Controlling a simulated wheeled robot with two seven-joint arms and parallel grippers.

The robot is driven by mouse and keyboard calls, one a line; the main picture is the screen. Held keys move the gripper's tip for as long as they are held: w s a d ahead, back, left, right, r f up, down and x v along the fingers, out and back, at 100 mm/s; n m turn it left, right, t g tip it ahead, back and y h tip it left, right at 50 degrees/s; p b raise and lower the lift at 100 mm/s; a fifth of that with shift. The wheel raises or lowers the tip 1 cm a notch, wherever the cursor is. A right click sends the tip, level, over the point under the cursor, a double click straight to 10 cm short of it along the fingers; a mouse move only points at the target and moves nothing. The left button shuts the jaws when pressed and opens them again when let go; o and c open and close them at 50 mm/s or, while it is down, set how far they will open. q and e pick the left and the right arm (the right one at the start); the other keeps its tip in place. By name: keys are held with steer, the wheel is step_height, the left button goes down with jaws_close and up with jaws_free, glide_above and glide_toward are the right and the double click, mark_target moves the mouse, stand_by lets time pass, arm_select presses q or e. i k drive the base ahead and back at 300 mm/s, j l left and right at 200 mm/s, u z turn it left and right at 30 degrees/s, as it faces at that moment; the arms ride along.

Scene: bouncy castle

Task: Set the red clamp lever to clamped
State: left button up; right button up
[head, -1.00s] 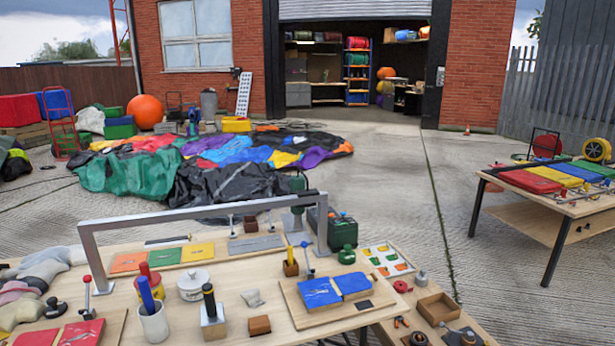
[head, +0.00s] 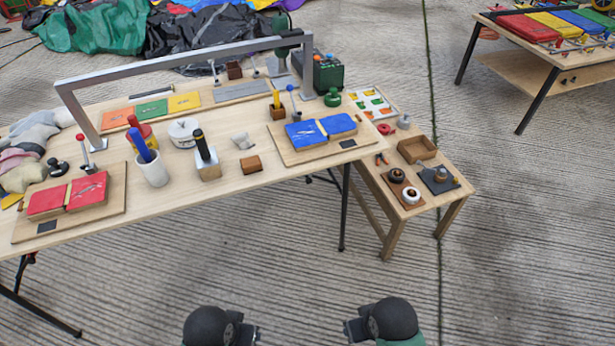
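The red clamp lever (head: 83,150) stands near the left end of the long table. It has a red ball knob on a thin metal stem, close to upright with a slight tilt. It rises behind two red pads (head: 47,202) on a wooden board (head: 108,208). Its pivot is partly hidden and small. The black end parts of my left arm, at the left gripper (head: 245,332), and of my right arm, at the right gripper (head: 352,330), show at the bottom edge. Both are well short of the table and far from the lever. Their fingers cannot be made out.
A black knob (head: 57,167), a white cup (head: 152,170) and a black-handled block (head: 207,160) stand near the lever. A grey metal frame (head: 180,62) spans the table. Blue pads (head: 303,135) with a blue-knobbed lever lie right. Concrete floor before the table is clear.

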mark_target(79, 136)
steer(key=u, duration=1.3)
